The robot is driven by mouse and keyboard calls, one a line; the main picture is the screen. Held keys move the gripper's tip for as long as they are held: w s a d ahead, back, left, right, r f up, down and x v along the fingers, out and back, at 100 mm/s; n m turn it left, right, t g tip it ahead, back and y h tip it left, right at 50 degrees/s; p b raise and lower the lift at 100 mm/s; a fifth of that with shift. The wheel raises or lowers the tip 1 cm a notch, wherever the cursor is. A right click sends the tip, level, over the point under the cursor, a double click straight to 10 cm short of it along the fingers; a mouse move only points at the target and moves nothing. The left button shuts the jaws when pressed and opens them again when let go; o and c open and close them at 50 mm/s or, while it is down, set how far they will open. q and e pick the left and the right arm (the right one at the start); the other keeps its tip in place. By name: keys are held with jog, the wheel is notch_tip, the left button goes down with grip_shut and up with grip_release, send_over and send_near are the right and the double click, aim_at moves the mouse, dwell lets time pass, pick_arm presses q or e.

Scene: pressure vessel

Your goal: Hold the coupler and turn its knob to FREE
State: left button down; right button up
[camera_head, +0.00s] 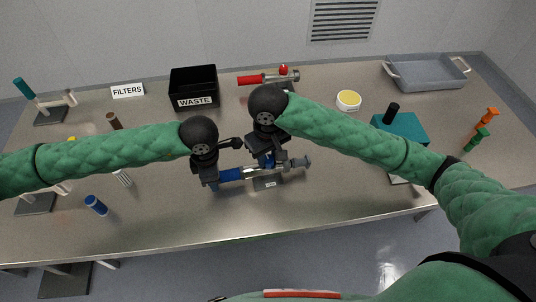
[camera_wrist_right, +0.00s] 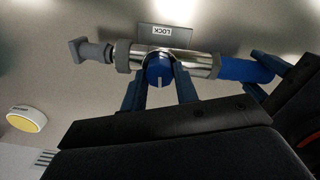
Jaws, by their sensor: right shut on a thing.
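The coupler (camera_head: 240,173) lies level above the table near the middle, with a blue handle on the left, a shiny metal body and a grey end on the right. In the right wrist view its blue knob (camera_wrist_right: 159,70) has a pale line pointing down, away from a plate marked LOCK (camera_wrist_right: 168,32). My right gripper (camera_wrist_right: 161,84) is shut on the knob, one finger on each side; it shows in the head view (camera_head: 268,162). My left gripper (camera_head: 212,184) is at the handle's left end, and its fingers appear closed around it.
A black WASTE bin (camera_head: 194,88), a red-handled coupler (camera_head: 265,79) and a yellow-topped round tub (camera_head: 348,100) stand behind. A grey tray (camera_head: 427,72) is back right, a teal box (camera_head: 405,128) right. A blue cylinder (camera_head: 96,206) lies front left. The front middle is clear.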

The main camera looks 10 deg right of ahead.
aim_at(268, 158)
dwell(0.4)
jog(key=o, duration=1)
jog(key=shift+r, duration=6)
